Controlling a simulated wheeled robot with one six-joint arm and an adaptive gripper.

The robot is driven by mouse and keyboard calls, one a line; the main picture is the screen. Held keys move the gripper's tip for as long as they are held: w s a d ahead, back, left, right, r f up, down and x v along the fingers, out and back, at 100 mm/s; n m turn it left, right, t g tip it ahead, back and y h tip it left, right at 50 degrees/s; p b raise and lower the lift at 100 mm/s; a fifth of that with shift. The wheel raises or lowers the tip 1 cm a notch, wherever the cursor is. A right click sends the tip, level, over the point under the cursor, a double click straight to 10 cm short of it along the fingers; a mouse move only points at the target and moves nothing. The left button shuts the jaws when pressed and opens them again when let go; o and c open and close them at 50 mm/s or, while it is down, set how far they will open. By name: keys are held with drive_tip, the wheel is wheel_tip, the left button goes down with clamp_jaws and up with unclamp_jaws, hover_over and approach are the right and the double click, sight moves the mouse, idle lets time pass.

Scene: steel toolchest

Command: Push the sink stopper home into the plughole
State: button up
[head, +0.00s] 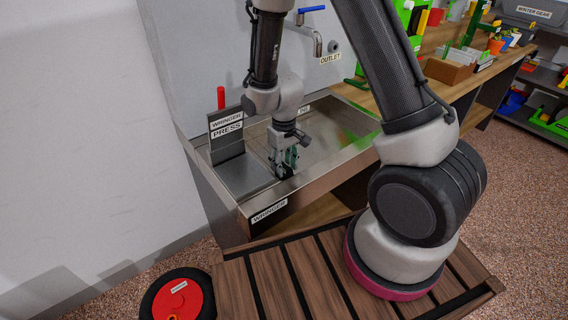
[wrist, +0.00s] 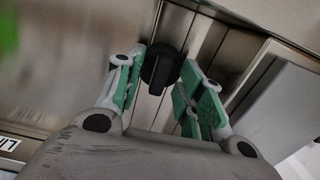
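The sink stopper appears as a black rounded piece (wrist: 161,68) in the wrist view, between the tips of my gripper's green-padded fingers (wrist: 160,75). The stopper cannot be clearly made out there. The plughole cannot be picked out in either view, so I cannot tell how the stopper sits to it.
A wringer press plate (head: 227,132) with a red handle (head: 221,97) stands left of my gripper. A blue-handled outlet tap (head: 312,28) is on the wall behind. A slatted wooden top (head: 285,278) lies in front. The sink's right side looks clear.

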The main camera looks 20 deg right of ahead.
sight(285, 165)
wheel_tip(285, 165, up, 12)
drive_tip(key=shift+f, duration=0.15)
drive_tip(key=shift+s, duration=0.1)
idle(0.7)
drive_tip(key=s+d+r+m+t, duration=0.1)
drive_tip(key=s+d+r+t, duration=0.1)
drive_tip(key=s+d+r, duration=0.5)
drive_tip(key=s+d+r+m+t, duration=0.2)
drive_tip(key=s+d+r, duration=0.6)
drive_tip(key=s+r, duration=0.3)
wheel_tip(285, 165, up, 4)
drive_tip(key=shift+s+m, duration=0.3)
drive_tip(key=shift+s, duration=0.1)
drive_tip(key=shift+c, duration=0.3)
idle(0.3)
